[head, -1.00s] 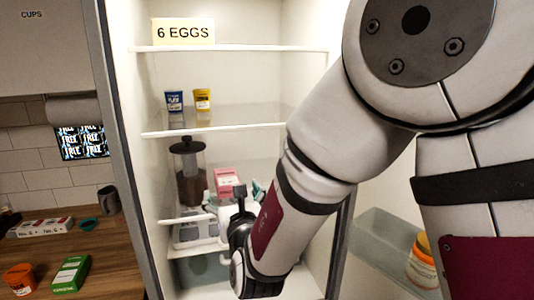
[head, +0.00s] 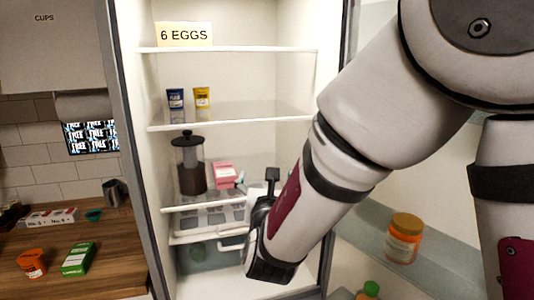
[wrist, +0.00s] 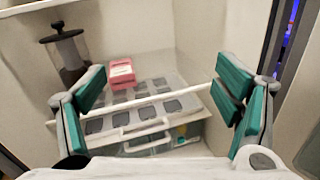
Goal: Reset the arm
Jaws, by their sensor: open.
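My gripper (wrist: 165,100) is open and empty in the wrist view, its green-padded fingers wide apart inside the fridge. In the head view my arm reaches in from the right and mostly hides the gripper. Between the fingers, beyond them, the wrist view shows a pink box (wrist: 122,74) on a shelf and a grey tray with dark square recesses (wrist: 150,118). The pink box also shows in the head view (head: 224,175), beside a dark-lidded jar (head: 190,168). The jar stands at the upper left in the wrist view (wrist: 68,55).
Blue (head: 175,103) and yellow (head: 202,102) containers stand on the shelf above. A "6 EGGS" sign (head: 184,35) is on the top shelf. An orange jar (head: 403,238) sits in the door shelf at right. A green box (head: 78,259) lies on the wooden counter (head: 115,250).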

